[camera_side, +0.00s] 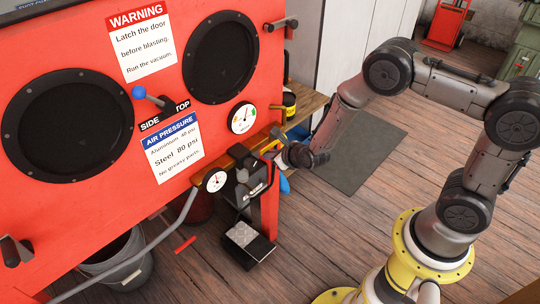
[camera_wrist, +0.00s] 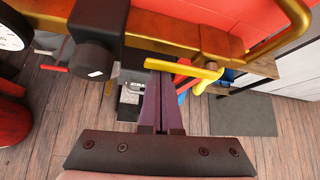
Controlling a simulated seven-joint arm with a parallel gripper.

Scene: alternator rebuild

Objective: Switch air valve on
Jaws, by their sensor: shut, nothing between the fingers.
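The air valve's yellow lever (camera_wrist: 184,68) is in the wrist view, on a brass pipe (camera_wrist: 170,35) that runs across the upper part. The lever lies crosswise, slightly tilted, and its bent end is at the right below the pipe. My gripper (camera_wrist: 159,80) is shut and empty, with its two dark purple fingers side by side. The fingertips appear close by the lever's left end; whether they touch cannot be told. In the side view my wrist is beside the pipe at the cabinet's right corner, and the lever is hard to make out there.
A black regulator knob (camera_wrist: 92,60) is left of the fingers. A round pressure gauge (camera_side: 215,180) and another gauge (camera_side: 243,117) are on the red cabinet (camera_side: 60,210). A black pedal (camera_side: 247,244) is on the floor below. A grey mat (camera_side: 355,150) lies at the right.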

